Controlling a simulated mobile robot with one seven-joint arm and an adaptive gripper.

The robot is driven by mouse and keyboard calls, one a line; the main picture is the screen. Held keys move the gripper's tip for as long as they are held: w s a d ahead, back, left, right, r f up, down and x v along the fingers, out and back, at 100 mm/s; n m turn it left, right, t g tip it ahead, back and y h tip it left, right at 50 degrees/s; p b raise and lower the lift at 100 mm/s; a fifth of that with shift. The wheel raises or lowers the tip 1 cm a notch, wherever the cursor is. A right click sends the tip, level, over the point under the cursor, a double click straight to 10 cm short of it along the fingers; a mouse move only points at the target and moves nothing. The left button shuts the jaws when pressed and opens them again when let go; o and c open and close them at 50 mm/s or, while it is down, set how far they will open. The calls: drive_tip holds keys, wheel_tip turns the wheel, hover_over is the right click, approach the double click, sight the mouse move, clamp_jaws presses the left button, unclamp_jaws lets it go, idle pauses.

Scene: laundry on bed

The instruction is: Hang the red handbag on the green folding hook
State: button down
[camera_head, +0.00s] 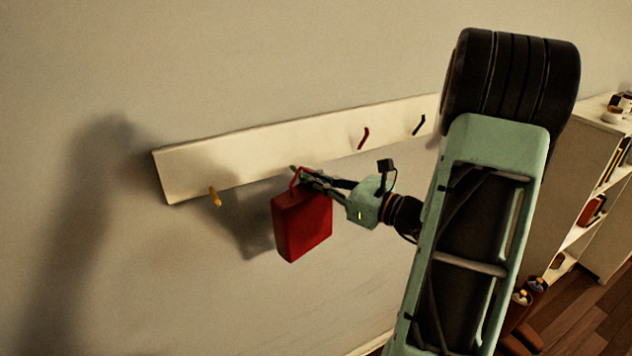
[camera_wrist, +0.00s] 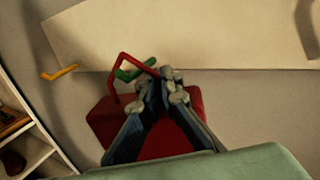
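The red handbag (camera_head: 302,226) hangs upright in front of the wall, just below the white hook board. My gripper (camera_head: 308,178) is at its handle (camera_wrist: 122,70), with the fingers closed together on the handle's near side; the bag body (camera_wrist: 104,118) shows below and behind the fingers. The green folding hook (camera_head: 293,168) is mostly hidden behind the handle and gripper in the head view. In the wrist view the green hook (camera_wrist: 130,75) sticks out and overlaps the opening of the handle loop. I cannot tell whether the handle rests on it.
The white board (camera_head: 235,148) also carries a yellow hook (camera_head: 215,197) to the left, and a red hook (camera_head: 363,138) and a black hook (camera_head: 419,125) to the right. A white shelf (camera_head: 570,165) stands at the far right. The wall below the board is bare.

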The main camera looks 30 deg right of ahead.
drive_tip(key=shift+w, duration=0.35)
drive_tip(key=shift+w+f+b, duration=0.55)
drive_tip(key=shift+w, duration=0.15)
